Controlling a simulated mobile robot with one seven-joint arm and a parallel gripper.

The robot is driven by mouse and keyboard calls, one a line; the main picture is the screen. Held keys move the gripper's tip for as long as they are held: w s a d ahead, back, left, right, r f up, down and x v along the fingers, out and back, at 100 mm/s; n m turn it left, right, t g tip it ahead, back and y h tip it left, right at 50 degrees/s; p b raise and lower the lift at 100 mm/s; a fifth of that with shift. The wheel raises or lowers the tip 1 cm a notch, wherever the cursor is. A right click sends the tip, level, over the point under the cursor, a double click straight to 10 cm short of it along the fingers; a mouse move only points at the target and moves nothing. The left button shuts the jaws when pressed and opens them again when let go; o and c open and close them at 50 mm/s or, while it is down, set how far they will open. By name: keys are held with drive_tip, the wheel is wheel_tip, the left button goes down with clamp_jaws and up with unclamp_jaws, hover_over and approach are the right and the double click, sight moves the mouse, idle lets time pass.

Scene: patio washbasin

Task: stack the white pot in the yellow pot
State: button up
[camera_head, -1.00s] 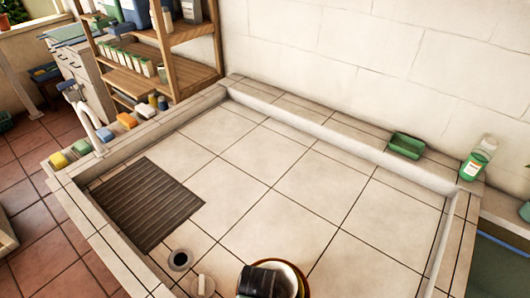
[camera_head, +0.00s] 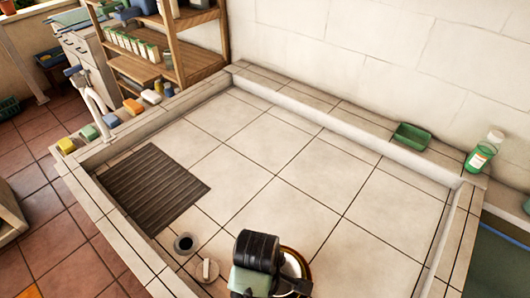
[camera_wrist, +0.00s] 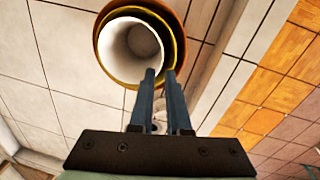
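In the wrist view the white pot (camera_wrist: 118,42) sits inside the wider yellow pot (camera_wrist: 177,36), its pale rim within the yellow and dark rings. How deep it sits is hard to tell. In the head view only part of the yellow pot's rim (camera_head: 307,264) shows on the basin floor; my wrist and arm hide the rest. My gripper (camera_wrist: 160,73) is over the near side of the pots.
The tiled basin floor (camera_head: 270,170) is mostly clear. A drain hole (camera_head: 186,243) and a pale plug (camera_head: 207,269) lie left of my gripper, with a dark slatted mat (camera_head: 150,188) beyond. Raised ledges bear a green tray (camera_head: 411,137), a green bottle (camera_head: 479,158) and several sponges.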

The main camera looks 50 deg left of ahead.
drive_tip(key=shift+s+r, duration=0.2)
drive_tip(key=shift+r, duration=1.5)
drive_tip(key=w+r+m+t+y, duration=0.3)
drive_tip(key=w+r+m+t, duration=0.35)
drive_tip(key=w+r, duration=0.95)
drive_tip(key=w+d+r+m+t, duration=0.2)
drive_tip(key=r+t, duration=0.1)
drive_tip(key=r, duration=0.4)
drive_tip(key=w+d+r+m+t, duration=0.2)
drive_tip(key=d+r, duration=0.1)
drive_tip(key=r, duration=0.3)
drive_tip(key=w+d+r+m+t, duration=0.2)
drive_tip(key=w+r+t, duration=0.1)
drive_tip(key=r, duration=0.4)
drive_tip(key=s+d+r+m+t+h, duration=0.1)
drive_tip(key=s+d+r+m+t, duration=0.2)
drive_tip(key=r, duration=0.6)
drive_tip(key=s+d+r+m+t+h, duration=0.1)
drive_tip(key=s+d+r+m+t, duration=0.2)
drive_tip(key=r, duration=0.6)
drive_tip(key=s+d+r+m+t+h, duration=0.1)
drive_tip(key=s+d+r+m+t, duration=0.3)
drive_tip(key=d+r, duration=0.4)
drive_tip(key=shift+s+r+t+h, duration=0.3)
drive_tip(key=shift+s+r+t, duration=0.35)
drive_tip(key=shift+s+t, duration=0.3)
drive_tip(key=shift+s+d+f, duration=0.1)
drive_tip(key=shift+s, duration=0.05)
